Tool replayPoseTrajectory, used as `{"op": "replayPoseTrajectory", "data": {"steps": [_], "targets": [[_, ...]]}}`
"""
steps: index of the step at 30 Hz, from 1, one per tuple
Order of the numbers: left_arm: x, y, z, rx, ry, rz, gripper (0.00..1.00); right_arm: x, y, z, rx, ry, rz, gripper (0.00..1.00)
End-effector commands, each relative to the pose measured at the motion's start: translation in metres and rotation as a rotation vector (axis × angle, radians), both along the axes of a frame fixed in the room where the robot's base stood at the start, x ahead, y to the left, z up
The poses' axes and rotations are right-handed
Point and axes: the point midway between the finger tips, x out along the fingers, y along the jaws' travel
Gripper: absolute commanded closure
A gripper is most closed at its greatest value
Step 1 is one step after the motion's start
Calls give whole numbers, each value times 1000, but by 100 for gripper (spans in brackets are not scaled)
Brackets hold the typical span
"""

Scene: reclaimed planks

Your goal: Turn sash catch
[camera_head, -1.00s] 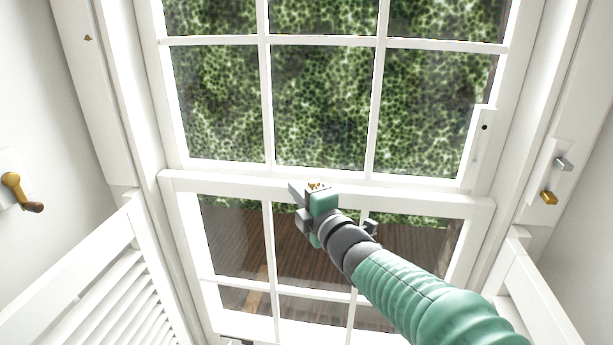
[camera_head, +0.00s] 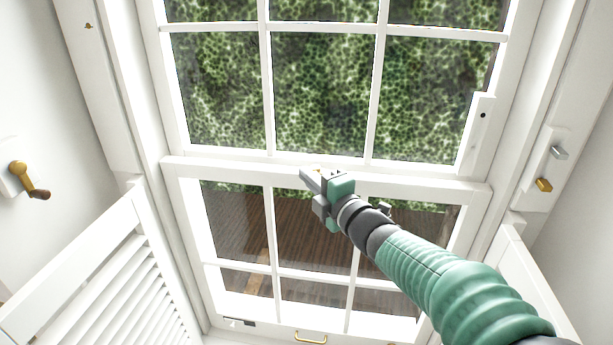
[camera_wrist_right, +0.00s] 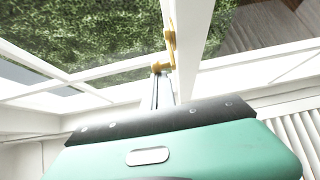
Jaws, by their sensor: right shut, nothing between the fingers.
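The sash catch (camera_wrist_right: 169,48) is a small brass piece on the meeting rail of the window, seen in the right wrist view. In the head view it is mostly hidden behind my right gripper (camera_head: 312,179), with only a speck of brass showing. My right gripper is shut with nothing between its fingers. In the right wrist view its fingertips (camera_wrist_right: 162,78) are at the brass catch, seeming to touch it or lie very close. My left gripper is not in view.
A white sash window (camera_head: 420,178) fills the middle. A brass crank handle (camera_head: 30,182) is on the left wall. Metal and brass pieces (camera_head: 545,184) sit on the right frame. Louvred shutters (camera_head: 110,285) stand at lower left. A brass pull (camera_head: 311,338) is on the bottom rail.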

Motion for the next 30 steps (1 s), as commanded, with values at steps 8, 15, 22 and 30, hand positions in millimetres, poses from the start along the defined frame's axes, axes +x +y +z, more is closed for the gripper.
{"op": "replayPoseTrajectory", "data": {"steps": [8, 15, 22, 30], "targets": [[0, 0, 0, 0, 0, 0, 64, 0, -5, 0, 0, 1, 51, 100], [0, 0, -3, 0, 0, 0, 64, 0, -18, -2, -1, 0, 174, 100], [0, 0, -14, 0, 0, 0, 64, 0, -32, -3, 0, 0, 202, 100], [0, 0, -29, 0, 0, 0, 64, 5, -51, -3, 0, 0, 203, 100]]}}
